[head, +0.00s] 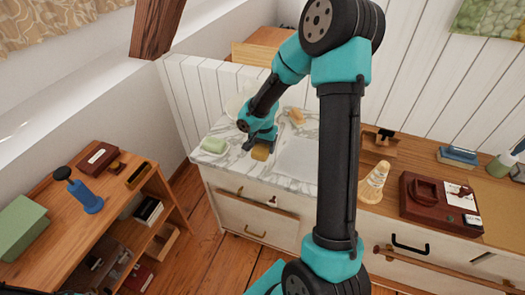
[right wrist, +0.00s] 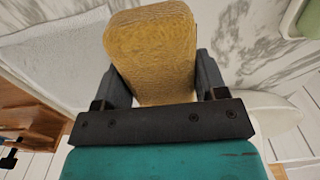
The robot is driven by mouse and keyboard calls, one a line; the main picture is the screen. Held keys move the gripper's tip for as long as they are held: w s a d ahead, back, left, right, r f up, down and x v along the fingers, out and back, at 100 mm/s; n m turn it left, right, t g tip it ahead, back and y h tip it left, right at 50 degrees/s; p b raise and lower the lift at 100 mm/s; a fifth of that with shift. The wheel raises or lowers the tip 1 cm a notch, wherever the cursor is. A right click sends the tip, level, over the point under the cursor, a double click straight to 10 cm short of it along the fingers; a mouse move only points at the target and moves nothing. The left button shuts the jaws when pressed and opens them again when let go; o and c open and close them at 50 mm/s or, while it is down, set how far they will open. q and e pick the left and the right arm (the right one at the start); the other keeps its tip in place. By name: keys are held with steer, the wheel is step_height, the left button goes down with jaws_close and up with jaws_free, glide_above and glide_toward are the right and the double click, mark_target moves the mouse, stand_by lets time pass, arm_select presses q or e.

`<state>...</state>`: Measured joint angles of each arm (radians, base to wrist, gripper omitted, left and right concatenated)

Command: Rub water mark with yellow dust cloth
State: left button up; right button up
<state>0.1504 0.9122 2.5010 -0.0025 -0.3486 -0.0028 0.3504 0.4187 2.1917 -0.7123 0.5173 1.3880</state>
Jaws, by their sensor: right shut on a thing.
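My right gripper (head: 259,143) is shut on the yellow dust cloth (head: 260,153), a folded, rounded block. The right wrist view shows the cloth (right wrist: 152,50) between the two dark fingers. The gripper points down and holds the cloth at or just above the white, grey-veined marble top (head: 228,165). I cannot tell whether the cloth touches the marble. I cannot make out a water mark apart from the veins; the cloth and gripper hide part of the surface. My left gripper is not in view.
A green block (head: 214,144) sits on a white dish left of the cloth. A pale rectangular panel or basin (head: 298,158) lies to its right. A cream cone-shaped object (head: 374,181) and a red-brown box (head: 425,195) stand farther right. A wooden shelf (head: 128,205) stands at left.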

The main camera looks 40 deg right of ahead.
steer(key=shift+r, duration=1.7)
